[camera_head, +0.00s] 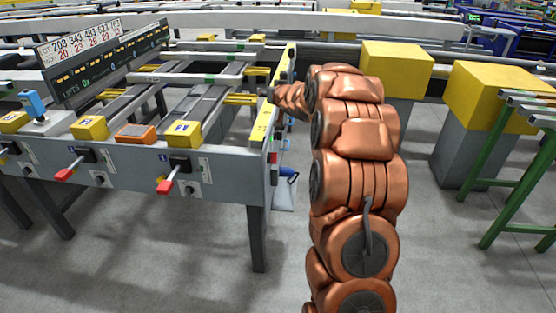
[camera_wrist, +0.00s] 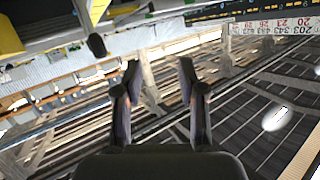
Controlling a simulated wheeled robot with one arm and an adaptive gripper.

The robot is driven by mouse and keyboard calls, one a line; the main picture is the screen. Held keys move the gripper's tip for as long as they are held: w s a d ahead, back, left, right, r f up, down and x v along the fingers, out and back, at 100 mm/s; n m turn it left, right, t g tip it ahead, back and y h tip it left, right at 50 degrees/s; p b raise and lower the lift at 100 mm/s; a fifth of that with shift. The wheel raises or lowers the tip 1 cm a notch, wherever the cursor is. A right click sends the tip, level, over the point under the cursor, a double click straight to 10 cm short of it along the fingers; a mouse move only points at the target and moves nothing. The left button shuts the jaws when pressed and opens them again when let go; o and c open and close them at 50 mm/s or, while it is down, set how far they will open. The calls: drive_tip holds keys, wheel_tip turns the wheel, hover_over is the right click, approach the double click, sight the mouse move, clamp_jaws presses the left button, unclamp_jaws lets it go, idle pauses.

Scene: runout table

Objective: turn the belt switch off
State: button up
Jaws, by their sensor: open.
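The grey runout table (camera_head: 225,175) stands at left in the head view. Its front panel carries red-handled levers (camera_head: 168,183), (camera_head: 65,172) and small round knobs (camera_head: 190,189). Red and green controls (camera_head: 273,157) sit on its right end. I cannot tell which control is the belt switch. My copper arm reaches toward the table's right end, and my gripper is hidden there in the head view. In the wrist view my gripper (camera_wrist: 159,75) is open, with nothing between its two dark fingers. A black knob-like part (camera_wrist: 96,45) shows up and left of them, apart from them.
A dark sign (camera_head: 105,60) with numbers stands over the table. A blue-handled object (camera_head: 288,174) is by the right end. Yellow-topped blocks (camera_head: 395,65), (camera_head: 485,92) and a green frame (camera_head: 520,180) stand at right. The floor in front is clear.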

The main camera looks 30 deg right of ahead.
drive_tip(key=w+d+f+n+t+y, duration=0.1)
drive_tip(key=w+d+f+t+y, duration=0.1)
drive_tip(key=d+y, duration=0.1)
drive_tip(key=n+g+y, duration=0.4)
drive_tip(key=g+y, duration=0.1)
drive_tip(key=y, duration=0.8)
approach(272, 158)
drive_tip(key=x, duration=0.8)
drive_tip(key=shift+w+d+f, duration=0.2)
drive_tip(key=shift+f, duration=0.05)
drive_tip(key=shift+c, duration=0.4)
clamp_jaws()
